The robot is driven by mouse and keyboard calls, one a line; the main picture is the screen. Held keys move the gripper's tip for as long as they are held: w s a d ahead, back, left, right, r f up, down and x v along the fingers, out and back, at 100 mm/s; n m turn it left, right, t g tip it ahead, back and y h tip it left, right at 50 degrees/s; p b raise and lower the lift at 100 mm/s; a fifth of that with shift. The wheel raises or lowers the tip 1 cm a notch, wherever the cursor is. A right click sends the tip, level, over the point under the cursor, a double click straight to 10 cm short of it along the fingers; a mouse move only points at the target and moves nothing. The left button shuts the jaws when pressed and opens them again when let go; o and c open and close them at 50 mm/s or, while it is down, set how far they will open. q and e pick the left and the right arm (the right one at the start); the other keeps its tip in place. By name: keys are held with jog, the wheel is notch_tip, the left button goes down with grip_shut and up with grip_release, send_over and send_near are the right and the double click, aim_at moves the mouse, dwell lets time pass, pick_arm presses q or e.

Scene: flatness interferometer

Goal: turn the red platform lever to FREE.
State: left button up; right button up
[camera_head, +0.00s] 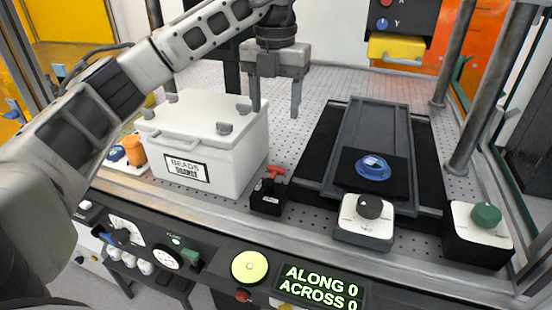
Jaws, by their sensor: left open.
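A small red lever (276,171) sits on a black block (268,198) on the perforated table, just right of the white box. I cannot read any lettering beside it, so its marked position cannot be told. My left gripper (276,110) is open and empty, its fingers pointing down. In the picture it is above the red lever, behind the right end of the white box; the two are apart. My right gripper is not in view.
A white lidded box (205,160) labelled BEADS stands left of the lever. A dark slide (365,130) carries a blue disc (373,167). Two knob boxes (364,222) (480,235) stand at front right. Upright posts (480,95) rise at right. The display (318,287) reads ALONG 0, ACROSS 0.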

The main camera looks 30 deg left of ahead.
aim_at(276, 168)
pick_arm(q)
notch_tip(276, 168, down, 14)
jog(key=shift+f, duration=0.1)
dwell(0.4)
jog(key=c, duration=1)
